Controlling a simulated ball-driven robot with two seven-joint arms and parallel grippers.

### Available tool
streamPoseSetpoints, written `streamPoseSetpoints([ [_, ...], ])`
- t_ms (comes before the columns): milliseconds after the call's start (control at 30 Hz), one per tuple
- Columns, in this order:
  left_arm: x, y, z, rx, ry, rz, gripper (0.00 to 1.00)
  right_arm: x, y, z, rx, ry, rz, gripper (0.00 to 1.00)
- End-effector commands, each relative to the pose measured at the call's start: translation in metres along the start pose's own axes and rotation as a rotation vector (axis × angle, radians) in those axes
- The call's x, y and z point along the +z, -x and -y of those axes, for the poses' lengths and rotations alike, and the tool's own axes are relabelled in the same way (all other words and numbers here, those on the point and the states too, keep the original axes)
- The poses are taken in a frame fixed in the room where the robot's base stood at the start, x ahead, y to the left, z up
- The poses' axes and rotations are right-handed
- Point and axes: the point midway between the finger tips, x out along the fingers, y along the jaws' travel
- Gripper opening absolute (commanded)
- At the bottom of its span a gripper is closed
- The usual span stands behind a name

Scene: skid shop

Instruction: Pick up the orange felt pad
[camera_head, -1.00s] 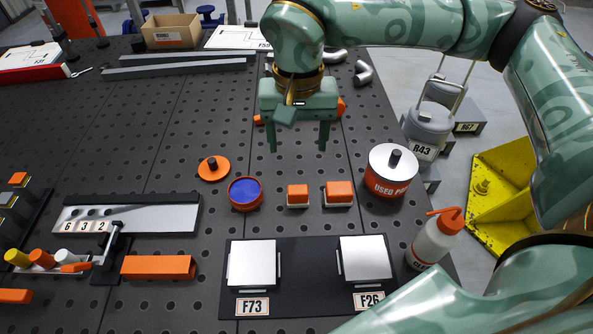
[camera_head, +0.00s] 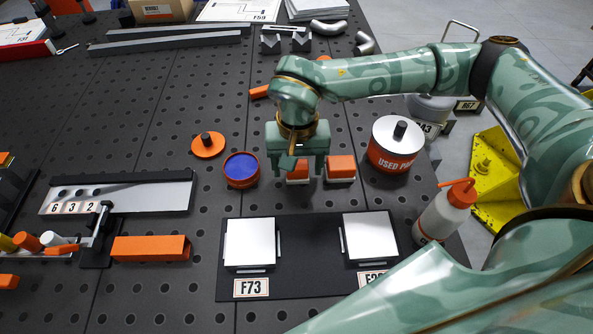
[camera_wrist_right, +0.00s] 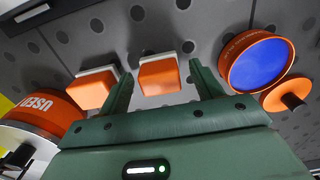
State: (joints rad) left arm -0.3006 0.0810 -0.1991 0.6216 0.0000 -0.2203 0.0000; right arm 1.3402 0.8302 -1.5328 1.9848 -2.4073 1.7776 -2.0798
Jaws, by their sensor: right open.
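Two small orange pads with pale bases sit side by side on the dark perforated table. The left, smaller orange pad (camera_head: 298,171) is partly hidden by my gripper; the right, larger orange pad (camera_head: 341,168) is beside it. I cannot tell from looks which one is the felt pad. My right gripper (camera_head: 298,176) is open and pointing down, its fingers on either side of the smaller pad. In the right wrist view the smaller pad (camera_wrist_right: 160,76) shows between the open fingers, apart from both; the larger pad (camera_wrist_right: 90,90) lies just outside one finger.
A round orange tin with a blue inside (camera_head: 241,170) stands close left, its orange lid (camera_head: 208,145) behind. A used-pads can (camera_head: 388,158) stands close right. A black board (camera_head: 308,285) with two metal plates lies in front, with a squeeze bottle (camera_head: 440,215) at right.

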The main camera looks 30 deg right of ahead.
Motion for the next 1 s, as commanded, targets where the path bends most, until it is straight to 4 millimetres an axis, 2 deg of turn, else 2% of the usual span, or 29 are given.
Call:
streamPoseSetpoints([
  [233,-0.002,-0.001,-0.002,0.002,0.001,-0.002,0.51,0.0,-0.003,0.0,-0.001,0.0,-0.002,0.65],
  [267,-0.001,-0.001,-0.002,0.002,0.001,-0.002,0.51,0.0,-0.003,0.0,-0.001,0.0,-0.002,0.63],
  [400,-0.001,-0.001,-0.002,0.002,0.001,-0.002,0.51,0.0,-0.003,0.0,-0.001,0.0,-0.002,0.24],
  [433,-0.001,-0.001,-0.002,0.002,0.001,-0.002,0.51,0.0,-0.003,0.0,-0.001,0.0,-0.002,0.2],
  [767,-0.001,0.0,-0.002,0.002,0.0,-0.001,0.51,0.0,-0.001,0.0,-0.001,0.0,-0.002,0.2],
  [867,-0.002,0.002,-0.002,0.002,0.0,-0.002,0.51,-0.001,0.007,0.0,-0.002,0.0,-0.003,0.2],
  [1000,-0.003,0.009,-0.001,0.0,0.0,-0.006,0.51,-0.001,0.028,0.001,-0.004,0.0,-0.006,0.2],
])
